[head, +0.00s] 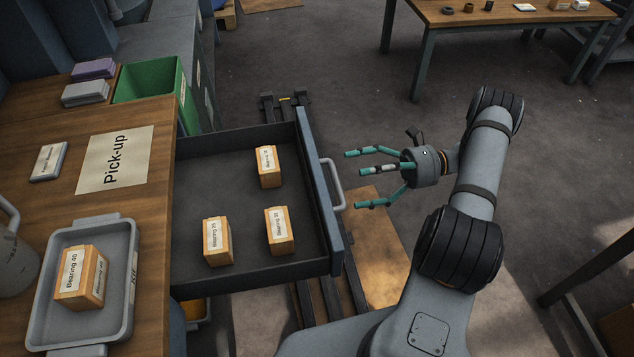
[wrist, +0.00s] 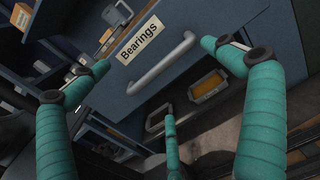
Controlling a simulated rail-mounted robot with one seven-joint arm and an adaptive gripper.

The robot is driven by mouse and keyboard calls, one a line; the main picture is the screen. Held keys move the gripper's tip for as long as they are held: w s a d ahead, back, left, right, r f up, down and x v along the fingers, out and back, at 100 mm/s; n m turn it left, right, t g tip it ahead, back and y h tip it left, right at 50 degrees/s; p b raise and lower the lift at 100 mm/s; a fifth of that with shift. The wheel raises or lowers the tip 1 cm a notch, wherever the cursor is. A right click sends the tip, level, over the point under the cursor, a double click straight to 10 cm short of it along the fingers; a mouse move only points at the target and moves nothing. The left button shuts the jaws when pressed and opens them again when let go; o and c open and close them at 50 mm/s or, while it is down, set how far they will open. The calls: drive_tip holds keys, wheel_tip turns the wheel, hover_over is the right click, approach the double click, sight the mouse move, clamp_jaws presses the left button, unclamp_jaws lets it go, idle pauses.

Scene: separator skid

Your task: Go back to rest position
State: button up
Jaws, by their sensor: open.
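My gripper (head: 362,178) has three teal fingers, spread open and empty. In the head view it is just right of the open drawer (head: 188,262) and its handle (head: 330,186), apart from them. The wrist view shows the drawer front labelled "Bearings" (wrist: 140,40) and its handle (wrist: 162,63) ahead, between the spread fingers (wrist: 150,75). Three small labelled bearing boxes lie in the drawer: one at the back (head: 268,167), one at front left (head: 217,242) and one at front right (head: 280,232).
On the workbench at left lie a grey tray (head: 126,240) holding a "Bearing 40" box (head: 82,277), a "Pick-up" sheet (head: 115,160) and a green bin (head: 150,78). Another table (head: 460,16) stands at the back right. Open floor (head: 300,50) lies between.

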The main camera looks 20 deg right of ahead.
drive_tip(key=d+b, duration=0.5)
drive_tip(key=d, duration=0.5)
drive_tip(key=shift+s, duration=0.25)
drive_tip(key=shift+r, duration=0.1)
